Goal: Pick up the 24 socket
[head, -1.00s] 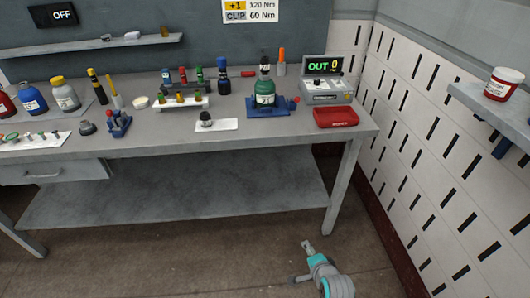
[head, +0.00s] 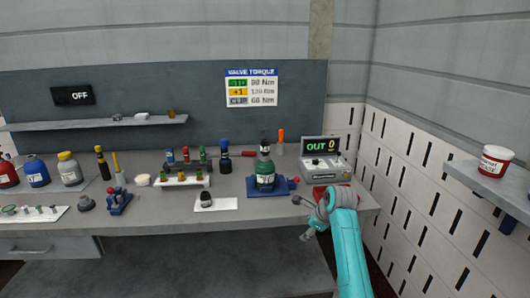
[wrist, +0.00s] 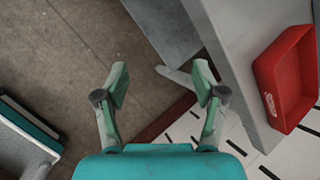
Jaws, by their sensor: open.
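No number can be read on any socket, so I cannot tell which one is the 24. A small dark socket-like piece (head: 207,198) stands on a white mat (head: 228,204) at the middle of the bench. Several small pieces stand on a white board (head: 60,214) at the left front. My gripper (head: 308,235) is by the bench's right front edge, far from these pieces. In the wrist view my gripper (wrist: 160,78) is open and empty, with floor and bench edge between and beyond its fingers.
A red tray (wrist: 288,78) lies at the bench's right end, partly behind my arm in the head view. A green bottle (head: 265,170) sits on a blue stand left of an "OUT 0" box (head: 325,168). A side shelf (head: 490,182) holds a white-and-red tub (head: 495,160).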

